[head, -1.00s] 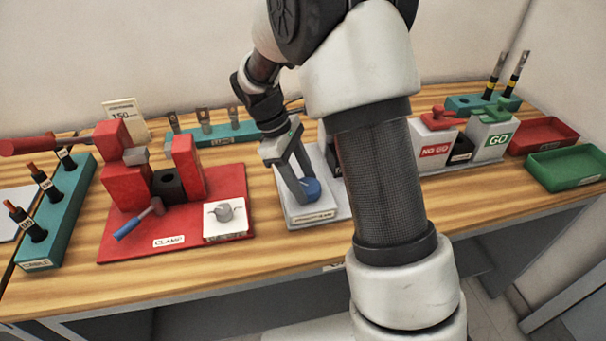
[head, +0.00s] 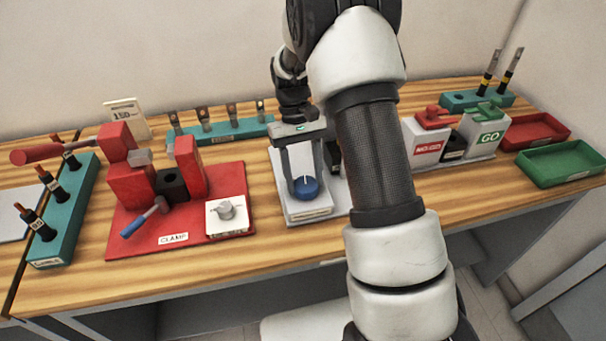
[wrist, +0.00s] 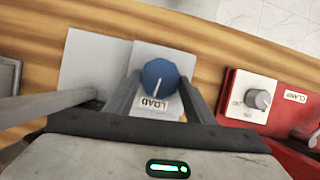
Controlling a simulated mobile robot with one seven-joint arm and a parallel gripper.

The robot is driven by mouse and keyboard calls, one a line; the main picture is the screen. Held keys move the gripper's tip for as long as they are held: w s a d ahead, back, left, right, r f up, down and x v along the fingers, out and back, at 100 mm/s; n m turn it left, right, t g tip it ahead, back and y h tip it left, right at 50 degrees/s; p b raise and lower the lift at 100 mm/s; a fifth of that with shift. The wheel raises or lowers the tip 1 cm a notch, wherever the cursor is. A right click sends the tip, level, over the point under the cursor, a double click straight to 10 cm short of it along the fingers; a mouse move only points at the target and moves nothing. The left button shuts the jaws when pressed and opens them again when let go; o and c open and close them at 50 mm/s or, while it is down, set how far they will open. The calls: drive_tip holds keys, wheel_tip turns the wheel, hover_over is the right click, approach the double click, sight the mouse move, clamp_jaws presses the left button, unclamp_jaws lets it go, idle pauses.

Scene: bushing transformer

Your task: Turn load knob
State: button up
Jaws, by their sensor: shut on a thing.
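The load knob (head: 305,188) is a round blue knob with a white pointer line, on a grey-white base plate (head: 306,210) right of the red clamp station. My gripper (head: 304,184) points down over it with one finger on each side, shut on the knob. In the wrist view the blue knob (wrist: 160,78) sits at the fingertips, its white line pointing toward the LOAD label (wrist: 154,105), which reads upside down there. Part of the base plate is hidden behind my arm in the head view.
The red clamp station (head: 180,240) with a grey knob (head: 226,210) stands left. A teal cable rack (head: 62,220) is far left. The NO-GO block (head: 428,150) and GO block (head: 486,137) stand right, beside red (head: 536,131) and green (head: 568,163) trays. A teal rack (head: 222,133) stands behind.

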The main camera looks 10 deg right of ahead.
drive_tip(key=shift+d+m+y, duration=0.2)
drive_tip(key=shift+m+y, duration=0.5)
drive_tip(key=shift+m, duration=1.2)
drive_tip(key=o, duration=1.1)
drive_tip(key=shift+c, duration=0.2)
drive_tip(key=p+v, duration=0.1)
drive_tip(key=v, duration=1.6)
drive_tip(key=shift+d+r, duration=0.2)
drive_tip(key=shift+r, duration=0.1)
